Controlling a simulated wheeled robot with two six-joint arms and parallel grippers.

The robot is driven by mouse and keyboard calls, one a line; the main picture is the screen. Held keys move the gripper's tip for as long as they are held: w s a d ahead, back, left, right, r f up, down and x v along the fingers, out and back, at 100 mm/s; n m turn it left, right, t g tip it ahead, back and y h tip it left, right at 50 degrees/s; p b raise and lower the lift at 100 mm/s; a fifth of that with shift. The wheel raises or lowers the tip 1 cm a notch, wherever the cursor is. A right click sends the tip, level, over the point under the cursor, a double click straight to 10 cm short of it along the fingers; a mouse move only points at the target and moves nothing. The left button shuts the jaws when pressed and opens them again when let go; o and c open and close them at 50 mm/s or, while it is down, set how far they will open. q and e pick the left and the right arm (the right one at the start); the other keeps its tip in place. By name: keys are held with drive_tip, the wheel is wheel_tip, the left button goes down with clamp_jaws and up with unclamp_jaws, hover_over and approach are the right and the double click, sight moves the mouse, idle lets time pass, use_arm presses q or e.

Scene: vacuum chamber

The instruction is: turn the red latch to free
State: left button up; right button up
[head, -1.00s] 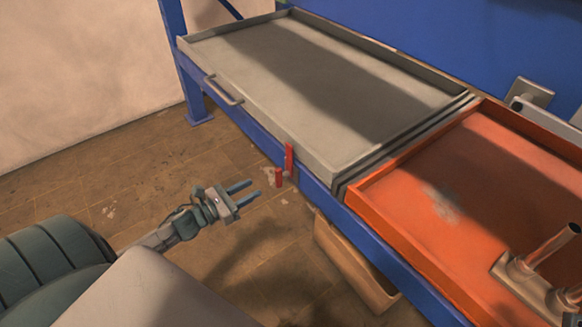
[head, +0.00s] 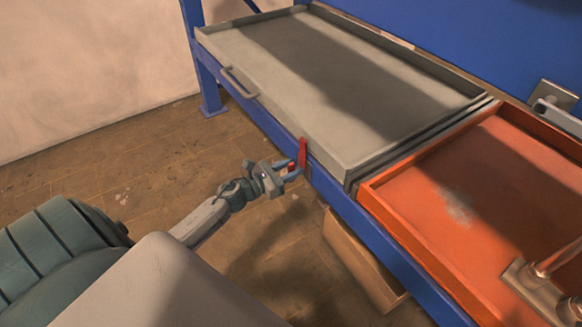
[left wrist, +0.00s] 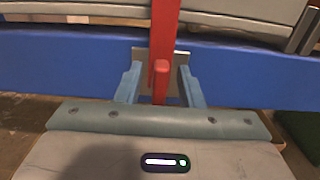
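The red latch (head: 303,153) stands upright on the front blue rail (head: 264,121), at the edge of the grey tray (head: 330,80). Its short red handle (head: 291,167) sticks out toward me. My left gripper (head: 292,172) is at the latch, with its fingers around the handle. In the left wrist view, the open fingers (left wrist: 160,82) stand on either side of the red handle (left wrist: 161,67), with a gap on each side. The upright red bar of the latch (left wrist: 165,28) rises behind it. My right gripper is out of view.
The grey tray has a bar handle (head: 239,83) on its front. An orange tray (head: 430,235) lies to its right, bearing metal pipe fittings (head: 530,285). A tan box (head: 355,262) sits below the rail. Floor left of the arm is clear.

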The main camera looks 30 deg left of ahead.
use_arm(q)
clamp_jaws()
